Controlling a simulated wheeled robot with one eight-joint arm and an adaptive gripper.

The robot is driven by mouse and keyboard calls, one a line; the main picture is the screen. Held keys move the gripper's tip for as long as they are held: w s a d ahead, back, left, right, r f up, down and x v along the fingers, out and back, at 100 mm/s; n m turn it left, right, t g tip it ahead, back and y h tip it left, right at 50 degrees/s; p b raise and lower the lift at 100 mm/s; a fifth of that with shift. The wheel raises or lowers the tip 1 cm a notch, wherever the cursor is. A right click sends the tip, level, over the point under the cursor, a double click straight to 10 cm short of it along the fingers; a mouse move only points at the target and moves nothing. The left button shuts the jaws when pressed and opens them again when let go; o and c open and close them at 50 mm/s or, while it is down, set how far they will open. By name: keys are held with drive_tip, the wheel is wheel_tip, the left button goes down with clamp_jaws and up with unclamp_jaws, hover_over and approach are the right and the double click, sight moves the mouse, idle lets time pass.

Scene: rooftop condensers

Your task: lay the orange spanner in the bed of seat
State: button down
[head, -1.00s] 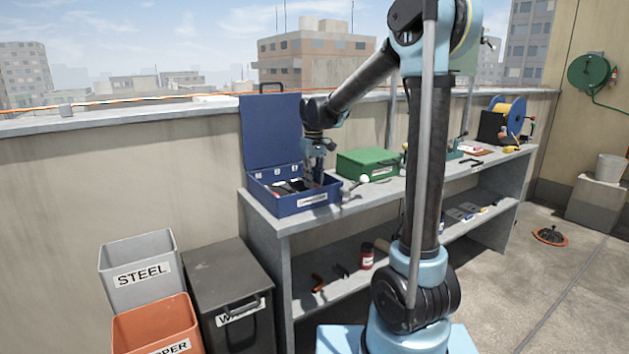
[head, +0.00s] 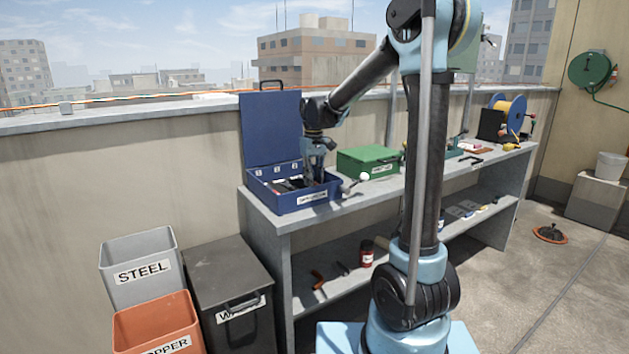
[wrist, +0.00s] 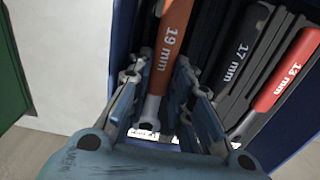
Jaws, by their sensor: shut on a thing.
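The orange spanner (wrist: 172,38), marked 19 mm, lies lengthwise between the fingers of my gripper (wrist: 163,88) in the wrist view. The fingers are shut on its grey shank, and its jaw end reaches down towards the palm. In the head view my gripper (head: 316,172) points down into the right part of the open blue toolbox (head: 290,203). The spanner is hard to make out there. The bed under the spanner is mostly hidden by it and by my fingers, so I cannot tell whether it touches the bottom.
A green case (head: 367,162) stands right of the toolbox on the grey bench (head: 345,208). The raised blue lid (head: 270,130) stands behind.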

drive_tip(key=shift+f, duration=0.1)
drive_tip(key=c, duration=1.4)
unclamp_jaws()
drive_tip(key=shift+o, duration=0.2)
wheel_tip(320, 180, up, 12)
drive_tip(key=f, duration=0.1)
drive_tip(key=s+d+f+m, duration=0.1)
drive_tip(key=s+d+m, duration=0.1)
drive_tip(key=s+d, duration=0.65)
drive_tip(key=s+d+f+m, duration=0.1)
drive_tip(key=s+d+f, duration=0.3)
drive_tip(key=s+f, duration=0.2)
drive_tip(key=s+d+f+m+t, duration=0.1)
drive_tip(key=s+d+f+m, duration=0.1)
drive_tip(key=s+d+f, duration=0.3)
drive_tip(key=s+d+f+m+t, duration=0.1)
drive_tip(key=s+d+f, duration=0.3)
drive_tip(key=s+f, duration=0.5)
drive_tip(key=s, duration=0.3)
drive_tip(key=shift+s+d+m, duration=0.15)
drive_tip(key=shift+s+m, duration=0.05)
drive_tip(key=shift+m, duration=0.1)
